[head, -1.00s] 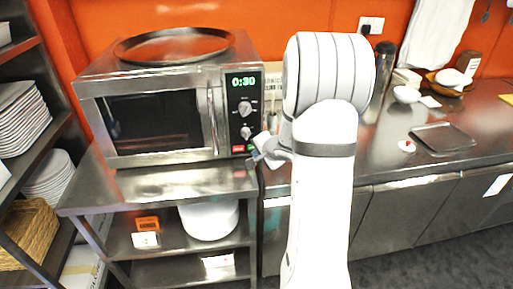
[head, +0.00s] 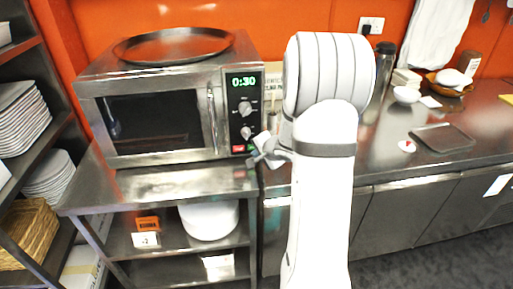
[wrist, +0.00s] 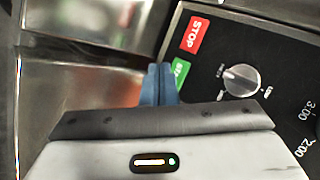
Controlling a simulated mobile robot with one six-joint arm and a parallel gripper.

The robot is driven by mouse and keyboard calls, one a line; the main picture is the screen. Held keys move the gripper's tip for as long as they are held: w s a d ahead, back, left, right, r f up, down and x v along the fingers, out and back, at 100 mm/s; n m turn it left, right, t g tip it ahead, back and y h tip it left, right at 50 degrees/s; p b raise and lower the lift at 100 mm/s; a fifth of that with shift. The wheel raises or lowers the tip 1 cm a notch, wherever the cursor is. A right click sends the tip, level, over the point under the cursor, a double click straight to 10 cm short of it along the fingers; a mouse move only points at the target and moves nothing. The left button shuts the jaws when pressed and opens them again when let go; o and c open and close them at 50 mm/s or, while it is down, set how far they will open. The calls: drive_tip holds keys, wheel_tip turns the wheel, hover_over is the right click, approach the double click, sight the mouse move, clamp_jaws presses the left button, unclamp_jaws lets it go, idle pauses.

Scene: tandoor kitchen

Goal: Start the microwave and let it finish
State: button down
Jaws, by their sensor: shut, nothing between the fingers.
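The microwave (head: 160,122) stands on a steel shelf unit, door shut, with a dark window. Its green display (head: 243,81) reads 0:30. Two knobs sit below the display. In the wrist view the red STOP button (wrist: 194,35), a green button (wrist: 180,75) partly hidden by my fingers, and the lower knob (wrist: 241,80) show. My gripper (wrist: 159,82) is shut and empty, its blue-grey fingertips just beside the green button. I cannot tell if they touch it. In the head view my gripper (head: 257,158) is at the lower right corner of the microwave.
A round tray (head: 173,45) lies on top of the microwave. A steel counter (head: 350,165) runs to the right with a dark flask, a bowl and a dark square tray (head: 443,137). A rack with stacked plates (head: 27,120) stands at the left.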

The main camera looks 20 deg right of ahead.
drive_tip(key=shift+w, duration=0.2)
drive_tip(key=shift+w+d+b, duration=0.1)
drive_tip(key=shift+w+b, duration=0.2)
drive_tip(key=shift+w, duration=0.05)
